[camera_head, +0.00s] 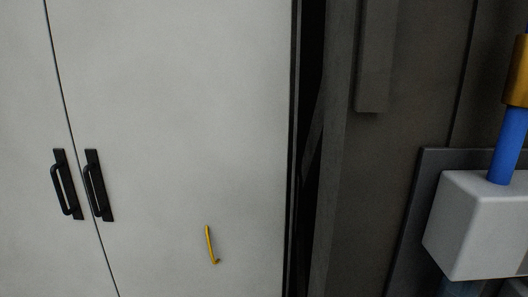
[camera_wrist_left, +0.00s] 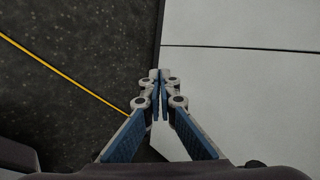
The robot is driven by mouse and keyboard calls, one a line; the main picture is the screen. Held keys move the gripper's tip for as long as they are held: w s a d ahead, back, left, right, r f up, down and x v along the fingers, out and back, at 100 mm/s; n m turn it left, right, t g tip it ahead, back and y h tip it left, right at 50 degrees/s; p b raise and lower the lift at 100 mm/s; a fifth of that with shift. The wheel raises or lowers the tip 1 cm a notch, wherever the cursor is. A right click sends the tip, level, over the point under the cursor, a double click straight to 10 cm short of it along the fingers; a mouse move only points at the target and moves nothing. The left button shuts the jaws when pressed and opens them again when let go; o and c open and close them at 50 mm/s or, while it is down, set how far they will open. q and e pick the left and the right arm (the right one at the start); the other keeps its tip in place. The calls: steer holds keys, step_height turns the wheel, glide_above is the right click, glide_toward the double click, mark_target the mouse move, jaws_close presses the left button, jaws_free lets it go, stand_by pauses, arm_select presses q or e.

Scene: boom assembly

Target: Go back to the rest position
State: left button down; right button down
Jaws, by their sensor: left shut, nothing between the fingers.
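My left gripper (camera_wrist_left: 158,80) shows in the left wrist view with its two fingertips together and nothing between them. It is in front of a dark speckled surface on the left and a pale panel on the right. No gripper shows in the head view. My right gripper is in neither view.
The head view shows a pale cabinet (camera_head: 190,100) with two black handles (camera_head: 67,184) and a small yellow hooked piece (camera_head: 211,245) on its door. At right are a white box (camera_head: 475,225) and a blue pipe (camera_head: 508,145). A yellow line (camera_wrist_left: 65,75) crosses the dark surface.

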arm_select(q)
steer(key=s+d+f+n+g+h, duration=0.1)
steer(key=s+d+f+n, duration=0.3)
steer(key=s, duration=0.6)
steer(key=s+d+f+n+g+h, duration=0.1)
steer(key=s+d+f+n+g, duration=0.2)
steer(key=s+d+f, duration=0.5)
steer(key=s+d+f+n+g+h, duration=0.1)
steer(key=s+d+f+n+g, duration=0.2)
steer(key=s+d, duration=0.6)
steer(key=s+f+n, duration=0.2)
steer(key=s+f, duration=0.1)
steer(key=s, duration=0.2)
steer(key=shift+f+n, duration=0.15)
steer(key=shift+n, duration=0.25)
steer(key=shift+s+d, duration=0.1)
